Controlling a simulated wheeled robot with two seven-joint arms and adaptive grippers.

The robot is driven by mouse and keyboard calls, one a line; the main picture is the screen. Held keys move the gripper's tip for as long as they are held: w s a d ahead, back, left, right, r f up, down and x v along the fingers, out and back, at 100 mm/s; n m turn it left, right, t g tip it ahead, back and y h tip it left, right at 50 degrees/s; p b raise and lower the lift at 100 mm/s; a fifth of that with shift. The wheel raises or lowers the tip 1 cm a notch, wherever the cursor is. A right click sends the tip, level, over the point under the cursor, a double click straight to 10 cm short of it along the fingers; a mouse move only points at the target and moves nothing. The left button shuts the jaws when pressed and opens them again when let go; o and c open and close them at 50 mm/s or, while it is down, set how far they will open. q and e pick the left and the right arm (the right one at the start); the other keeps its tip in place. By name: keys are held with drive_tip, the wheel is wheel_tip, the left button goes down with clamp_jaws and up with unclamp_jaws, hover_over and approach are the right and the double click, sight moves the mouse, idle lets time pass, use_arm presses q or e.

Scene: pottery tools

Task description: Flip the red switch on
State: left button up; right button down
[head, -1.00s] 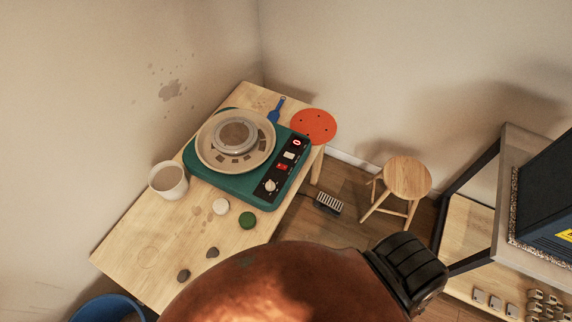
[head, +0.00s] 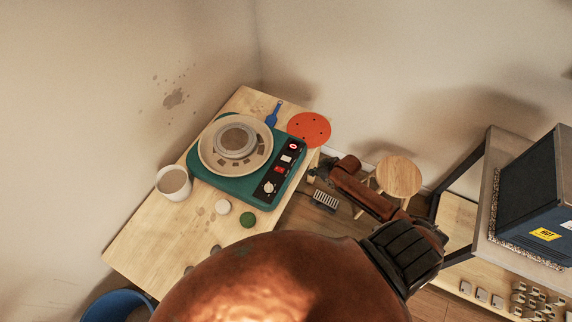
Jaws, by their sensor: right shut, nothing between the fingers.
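The red switch (head: 279,170) is a small red rocker on the black control panel (head: 266,193) of a teal pottery wheel (head: 226,187). A white switch, a round pale knob and a red-ringed button share this panel. Whether the red switch is on or off is too small to tell. My right gripper (head: 311,175) is small and dark in the head view, shut and empty. It is right of the panel, apart from the switch, past the table's right edge. My copper arm fills the bottom middle. My left gripper is not in view.
The wheel stands on a wooden table (head: 150,235) with a white cup (head: 174,183), a green disc (head: 247,219) and a white disc (head: 222,206). An orange disc (head: 309,129) overhangs its back right. A stool (head: 399,176) and a shelf (head: 487,205) stand to the right.

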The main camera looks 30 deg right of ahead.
drive_tip(key=w+a+r+n+y+p, duration=0.1)
drive_tip(key=a+r, duration=0.2)
drive_tip(key=r, duration=0.4)
drive_tip(key=w+a+r+n+y+p, duration=0.1)
drive_tip(key=a+r, duration=0.3)
drive_tip(key=r, duration=0.3)
drive_tip(key=shift+r+n, duration=0.4)
drive_tip(key=shift+w+a, duration=0.1)
hover_over(280, 169)
drive_tip(key=s+d, duration=0.1)
drive_tip(key=s, duration=0.1)
wheel_tip(280, 169, down, 7)
drive_tip(key=shift+d+f+p, duration=0.15)
drive_tip(key=shift+p, duration=0.3)
wheel_tip(280, 169, down, 4)
drive_tip(key=shift+r, duration=0.25)
drive_tip(key=shift+s+d+f+p, duration=0.1)
drive_tip(key=shift+f+p, duration=0.2)
drive_tip(key=shift+f, duration=0.25)
